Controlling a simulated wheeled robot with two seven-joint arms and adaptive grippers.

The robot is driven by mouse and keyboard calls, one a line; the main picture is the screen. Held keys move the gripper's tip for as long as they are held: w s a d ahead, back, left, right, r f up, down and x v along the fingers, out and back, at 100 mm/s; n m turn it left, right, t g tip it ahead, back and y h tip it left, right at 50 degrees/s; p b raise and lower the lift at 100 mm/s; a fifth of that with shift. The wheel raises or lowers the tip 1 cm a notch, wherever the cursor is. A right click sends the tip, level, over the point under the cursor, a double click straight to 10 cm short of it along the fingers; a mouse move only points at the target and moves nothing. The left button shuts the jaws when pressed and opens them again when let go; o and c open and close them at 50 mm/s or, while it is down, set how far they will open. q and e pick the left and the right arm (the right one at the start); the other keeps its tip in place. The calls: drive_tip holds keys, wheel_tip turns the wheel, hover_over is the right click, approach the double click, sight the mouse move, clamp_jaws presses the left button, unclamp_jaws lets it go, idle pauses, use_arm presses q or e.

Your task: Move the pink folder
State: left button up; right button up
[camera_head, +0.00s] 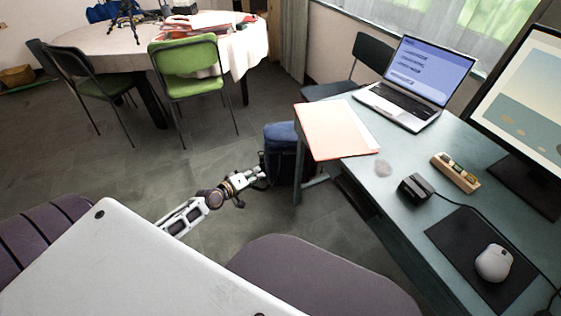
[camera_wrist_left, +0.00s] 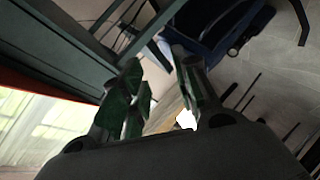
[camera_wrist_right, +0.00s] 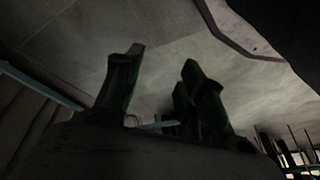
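My right gripper does not show in the head view. In the right wrist view its fingers (camera_wrist_right: 158,85) are apart and empty over the grey floor.
A laptop (camera_head: 415,82), a black box (camera_head: 415,188), a wooden holder (camera_head: 456,172), a mouse (camera_head: 494,262) on a dark pad and a monitor (camera_head: 520,100) occupy the desk. A blue bag (camera_head: 281,140) stands beside its left end. A purple chair (camera_head: 320,280) is in front.

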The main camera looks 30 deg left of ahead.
use_arm(q)
drive_tip(key=d+r+n+t+h+b, duration=0.1)
drive_tip(key=d+r+h+b, duration=0.2)
drive_tip(key=d+r, duration=0.3)
drive_tip(key=d+r+t+h+b, duration=0.1)
drive_tip(key=d+r+h+b, duration=0.2)
drive_tip(key=r, duration=0.8)
drive_tip(key=d+b, duration=0.2)
drive_tip(key=b, duration=0.1)
drive_tip(key=shift+d+r+n, duration=0.3)
drive_tip(key=shift+d+n, duration=0.1)
use_arm(e)
wheel_tip(320, 180, up, 9)
drive_tip(key=w+a, duration=0.1)
drive_tip(key=shift+a+r+t+y, duration=0.2)
drive_tip(key=shift+a+t+y, duration=0.15)
drive_tip(key=shift+t+y, duration=0.05)
drive_tip(key=shift+w+r, duration=0.1)
